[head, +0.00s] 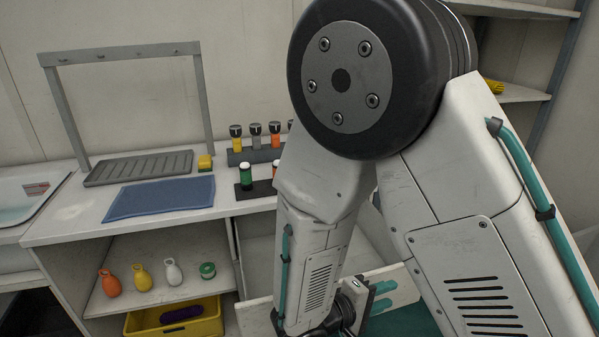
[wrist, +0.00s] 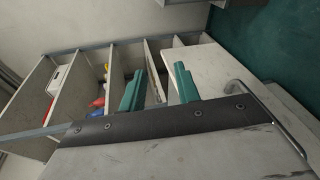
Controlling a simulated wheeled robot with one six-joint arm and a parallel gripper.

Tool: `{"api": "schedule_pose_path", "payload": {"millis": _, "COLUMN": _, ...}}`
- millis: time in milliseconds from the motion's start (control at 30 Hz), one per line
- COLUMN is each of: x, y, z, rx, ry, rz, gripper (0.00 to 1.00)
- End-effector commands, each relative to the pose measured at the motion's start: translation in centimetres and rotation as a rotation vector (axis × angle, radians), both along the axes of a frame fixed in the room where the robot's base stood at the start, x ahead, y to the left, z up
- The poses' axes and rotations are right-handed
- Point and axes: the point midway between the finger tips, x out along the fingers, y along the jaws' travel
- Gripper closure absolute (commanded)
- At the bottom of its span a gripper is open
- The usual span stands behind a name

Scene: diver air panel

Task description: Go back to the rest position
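My gripper (wrist: 159,70) shows in the wrist view as two teal fingers set well apart, with nothing held between them. Beyond the fingers are the shelf compartments of a cabinet and a pale panel. In the head view my arm is bent, with its big joint high in the picture and its end low down.
Shelving (head: 525,94) stands at the right.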

Motion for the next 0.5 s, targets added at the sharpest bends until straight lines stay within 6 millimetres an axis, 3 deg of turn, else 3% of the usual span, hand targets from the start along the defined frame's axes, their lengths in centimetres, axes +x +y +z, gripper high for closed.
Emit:
{"api": "schedule_pose_path", "payload": {"millis": 33, "x": -0.2, "y": -1.3, "z": 1.8, "rx": 0.035, "ry": 0.007, "rz": -0.077, "gripper": 0.68}}
{"api": "schedule_pose_path", "payload": {"millis": 200, "x": -2.1, "y": -5.3, "z": 6.4, "rx": 0.160, "ry": 0.082, "rz": -0.303, "gripper": 0.68}}
{"api": "schedule_pose_path", "payload": {"millis": 500, "x": -7.2, "y": -9.7, "z": 12.5, "rx": 0.506, "ry": 0.194, "rz": -0.579, "gripper": 0.68}}
